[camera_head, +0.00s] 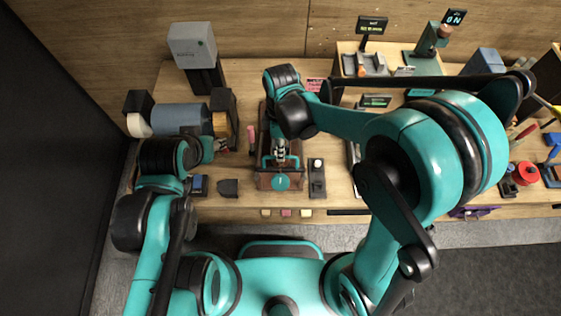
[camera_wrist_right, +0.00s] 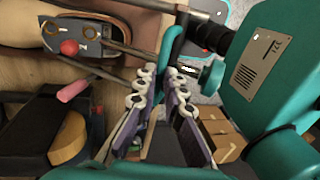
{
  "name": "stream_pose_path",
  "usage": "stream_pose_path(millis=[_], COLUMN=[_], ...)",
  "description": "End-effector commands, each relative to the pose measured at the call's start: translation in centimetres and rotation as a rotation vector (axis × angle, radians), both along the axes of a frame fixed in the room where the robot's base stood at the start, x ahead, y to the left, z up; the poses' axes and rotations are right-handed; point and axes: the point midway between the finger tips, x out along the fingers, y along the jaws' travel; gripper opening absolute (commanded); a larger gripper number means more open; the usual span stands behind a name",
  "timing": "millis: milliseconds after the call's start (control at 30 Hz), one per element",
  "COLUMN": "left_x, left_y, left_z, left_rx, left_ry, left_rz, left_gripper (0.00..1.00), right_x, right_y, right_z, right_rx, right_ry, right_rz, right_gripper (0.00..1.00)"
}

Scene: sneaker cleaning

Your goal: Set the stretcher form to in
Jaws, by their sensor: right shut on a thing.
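The stretcher device, with a brown base and a round teal plate (camera_head: 281,182), stands at the table's front, left of the middle. My right gripper (camera_head: 280,154) reaches down over it from behind. In the right wrist view, my right gripper (camera_wrist_right: 165,105) has its jointed fingers on either side of a narrow teal bar (camera_wrist_right: 173,45) and is shut on it. A teal knob (camera_wrist_right: 211,75) is just beside the fingers. Whether the form is in or out cannot be told. My left gripper (camera_head: 221,145) is to the left, near a brush roller machine; its fingers are too small to read.
A grey box on a stand (camera_head: 193,45) is at the back left. A blue cylinder machine (camera_head: 182,118) is at the left. A narrow dark panel with a white knob (camera_head: 317,178) stands right of the device. Coloured small blocks (camera_head: 286,212) lie on the front edge.

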Motion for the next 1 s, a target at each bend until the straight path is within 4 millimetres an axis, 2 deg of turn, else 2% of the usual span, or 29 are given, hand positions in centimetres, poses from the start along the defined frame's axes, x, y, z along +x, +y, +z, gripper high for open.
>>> stream_pose_path(millis=[33,100,400,633,1000], left_x=[0.0,0.0,0.0,0.0,0.0], left_y=[0.0,0.0,0.0,0.0,0.0], left_z=[-1.2,-2.0,-4.2,-4.7,-4.7], left_rx=[0.000,0.000,0.000,0.000,0.000], left_ry=[0.000,0.000,0.000,0.000,0.000], left_rz=[0.000,0.000,0.000,0.000,0.000], left_gripper=[0.45,0.45,0.45,0.45,0.45], right_x=[1.1,2.4,6.6,7.9,8.1], right_y=[0.0,0.0,0.0,0.0,0.0], right_z=[-1.2,-2.0,-4.4,-5.0,-5.1], right_rx=[0.000,-0.001,0.000,0.000,0.000], right_ry=[-0.001,-0.001,0.000,-0.001,-0.004], right_rz=[-0.003,-0.003,-0.001,-0.001,-0.001], right_gripper=[0.00,0.00,0.00,0.00,0.00])
